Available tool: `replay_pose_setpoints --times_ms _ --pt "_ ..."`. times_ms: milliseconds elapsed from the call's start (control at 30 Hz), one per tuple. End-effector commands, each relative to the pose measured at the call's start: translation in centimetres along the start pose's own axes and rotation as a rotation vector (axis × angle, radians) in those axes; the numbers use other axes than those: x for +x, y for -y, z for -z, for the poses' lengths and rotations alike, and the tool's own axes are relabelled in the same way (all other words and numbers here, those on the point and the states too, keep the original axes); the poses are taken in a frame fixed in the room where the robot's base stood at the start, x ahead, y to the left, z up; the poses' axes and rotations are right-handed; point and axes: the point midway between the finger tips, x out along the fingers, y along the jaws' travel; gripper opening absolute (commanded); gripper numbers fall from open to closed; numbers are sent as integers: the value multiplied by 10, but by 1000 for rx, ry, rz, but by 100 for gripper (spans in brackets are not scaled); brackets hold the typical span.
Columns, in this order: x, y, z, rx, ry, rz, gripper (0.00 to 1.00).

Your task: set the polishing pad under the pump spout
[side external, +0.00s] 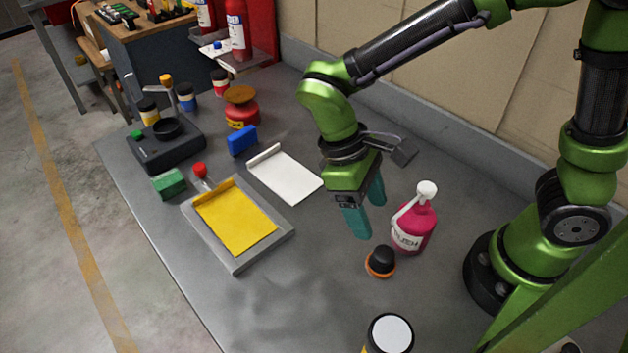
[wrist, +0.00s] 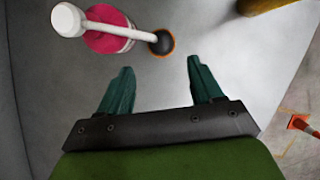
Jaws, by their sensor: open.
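The polishing pad (side external: 381,262), black-topped with an orange rim, lies on the table just in front of the pink pump bottle (side external: 413,228). In the wrist view the white spout (wrist: 124,30) reaches from the bottle across to the pad (wrist: 161,42) and overlaps its near-left part. The exact height gap between spout tip and pad cannot be told. My gripper (side external: 367,213) is open and empty, pointing down to the left of the bottle. In the wrist view its two teal fingers (wrist: 160,68) have bare table between them, with the pad beyond their tips.
A white-lidded jar (side external: 389,334) stands at the front. A grey tray with a yellow sheet (side external: 237,218), a white sheet (side external: 285,175), a blue block (side external: 242,140) and a green block (side external: 169,183) lie to the left. The table in front of the tray is clear.

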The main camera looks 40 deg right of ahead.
Motion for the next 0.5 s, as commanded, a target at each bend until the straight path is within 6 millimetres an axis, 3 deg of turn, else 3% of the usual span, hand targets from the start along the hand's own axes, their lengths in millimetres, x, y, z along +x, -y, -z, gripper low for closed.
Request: replay_pose_setpoints --times_ms 167,500 --pt "-16 -9 -4 38 -58 25 65" --pt "-74 -86 -47 422 -617 221 65"
